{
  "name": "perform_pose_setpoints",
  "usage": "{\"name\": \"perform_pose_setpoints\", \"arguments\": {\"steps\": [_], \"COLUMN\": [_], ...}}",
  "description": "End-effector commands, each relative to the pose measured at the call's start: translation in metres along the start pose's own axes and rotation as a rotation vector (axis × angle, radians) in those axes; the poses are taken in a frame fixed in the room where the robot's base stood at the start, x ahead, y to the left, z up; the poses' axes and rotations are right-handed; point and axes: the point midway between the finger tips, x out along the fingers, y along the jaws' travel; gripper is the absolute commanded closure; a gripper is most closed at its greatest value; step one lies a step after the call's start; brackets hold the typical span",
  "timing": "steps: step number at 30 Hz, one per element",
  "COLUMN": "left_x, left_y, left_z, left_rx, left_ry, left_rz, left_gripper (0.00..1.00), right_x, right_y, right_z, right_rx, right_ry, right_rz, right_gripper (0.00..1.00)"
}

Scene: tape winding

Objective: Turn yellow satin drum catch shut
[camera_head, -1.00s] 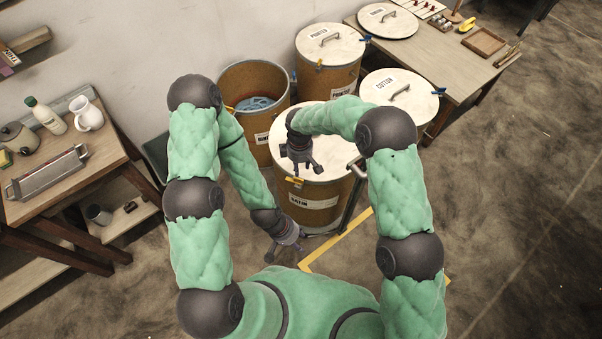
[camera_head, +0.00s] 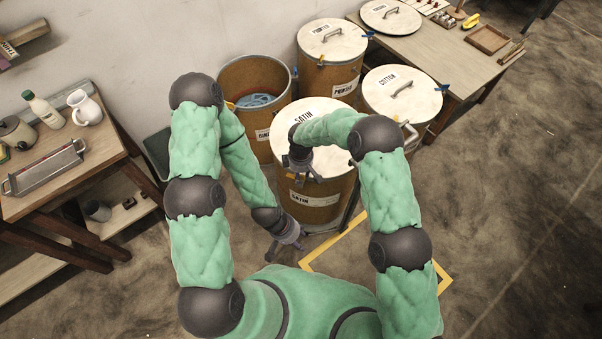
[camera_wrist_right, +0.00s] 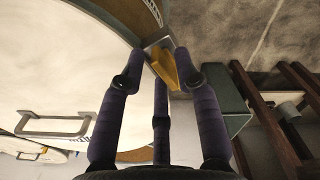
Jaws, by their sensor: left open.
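The satin drum (camera_head: 322,200) stands upright, brown with a white lid (camera_head: 322,112) lettered SATIN. In the right wrist view its yellow catch (camera_wrist_right: 164,68) sits at the rim, slanting across the space between my right gripper's (camera_wrist_right: 160,62) spread fingers. I cannot tell whether the fingers touch it. In the head view my right gripper (camera_head: 302,172) is at the drum's near rim and hides the catch. My left gripper (camera_head: 287,247) is open and empty, low and in front of the drum, apart from it.
An open drum (camera_head: 231,90) with blue material stands at the left behind. Lidded printed (camera_head: 331,78) and cotton (camera_head: 412,95) drums crowd the back and right. A wooden workbench (camera_head: 430,50) stands at the upper right, a shelf table (camera_head: 100,150) at the left. Floor at right is clear.

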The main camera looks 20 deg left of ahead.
Motion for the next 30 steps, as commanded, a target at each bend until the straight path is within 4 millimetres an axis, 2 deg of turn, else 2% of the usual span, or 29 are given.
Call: {"name": "perform_pose_setpoints", "arguments": {"steps": [1,2,3,17,30], "left_x": [0.0,0.0,0.0,0.004,0.024], "left_y": [0.0,0.0,0.0,-0.002,-0.009], "left_z": [0.0,0.0,0.0,0.0,-0.001], "left_rx": [0.0,0.0,0.0,0.0,0.0], "left_ry": [0.0,0.0,0.0,0.0,0.0], "left_rz": [0.0,0.0,0.0,0.0,0.0], "left_gripper": [0.55,0.55,0.55,0.55,0.55], "right_x": [0.0,0.0,0.0,0.0,0.002], "right_y": [0.0,0.0,0.0,0.0,-0.002], "right_z": [0.0,0.0,0.0,0.0,0.001], "right_rx": [0.0,0.0,0.0,0.059,0.403], "right_ry": [0.0,0.0,0.0,0.001,0.001], "right_rz": [0.0,0.0,0.0,0.001,0.001], "right_gripper": [0.9,0.98,1.0,1.0,1.0]}}
